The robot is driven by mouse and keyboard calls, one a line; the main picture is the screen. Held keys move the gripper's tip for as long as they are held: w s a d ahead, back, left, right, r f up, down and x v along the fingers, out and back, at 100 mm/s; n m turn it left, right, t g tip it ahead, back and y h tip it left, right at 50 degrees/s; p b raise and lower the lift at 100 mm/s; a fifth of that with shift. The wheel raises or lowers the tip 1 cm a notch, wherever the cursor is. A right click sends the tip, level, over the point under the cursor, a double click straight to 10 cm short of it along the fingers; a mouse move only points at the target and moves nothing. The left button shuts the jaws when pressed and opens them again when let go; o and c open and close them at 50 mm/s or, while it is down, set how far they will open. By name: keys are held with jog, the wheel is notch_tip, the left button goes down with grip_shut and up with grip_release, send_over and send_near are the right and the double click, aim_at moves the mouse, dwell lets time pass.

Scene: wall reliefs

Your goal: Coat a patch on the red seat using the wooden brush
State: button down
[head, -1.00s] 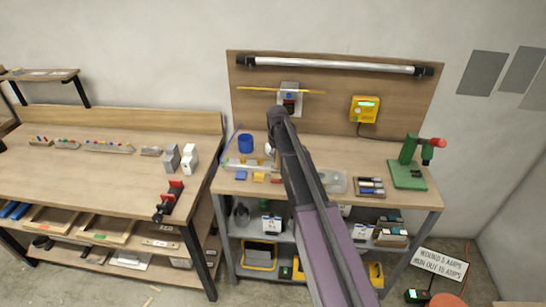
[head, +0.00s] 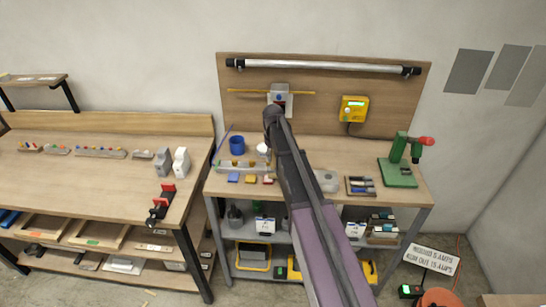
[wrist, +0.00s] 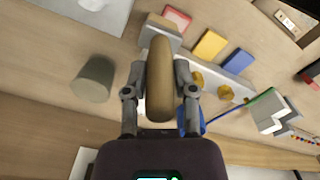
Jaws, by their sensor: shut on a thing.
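My gripper (wrist: 160,95) is shut on the wooden brush (wrist: 160,80); its rounded wooden handle stands between the fingers in the wrist view. The red seat (wrist: 177,20) lies just beyond the brush in the wrist view, beside a yellow seat (wrist: 209,45) and a blue seat (wrist: 238,61). In the head view the red seat (head: 268,179) is at the right end of this row, near the bench's front edge. My arm hides the gripper and brush there.
A grey rack (wrist: 220,80) with brass knobs lies along the seats. A pale cup (wrist: 93,78) stands beside the brush, apart from it. A blue cup (head: 237,145) stands behind the rack. A grey tray (head: 326,181) and a green press (head: 400,165) are to the right.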

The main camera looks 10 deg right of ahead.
jog(key=shift+r+p, duration=2.15)
jog(key=shift+r, duration=0.3)
jog(key=shift+r, duration=0.1)
jog(key=shift+r+p, duration=1.4)
jog(key=shift+p, duration=0.15)
jog(key=shift+f, duration=0.1)
jog(key=shift+f+b, duration=0.35)
jog(key=shift+b, duration=0.15)
jog(key=shift+f, duration=0.1)
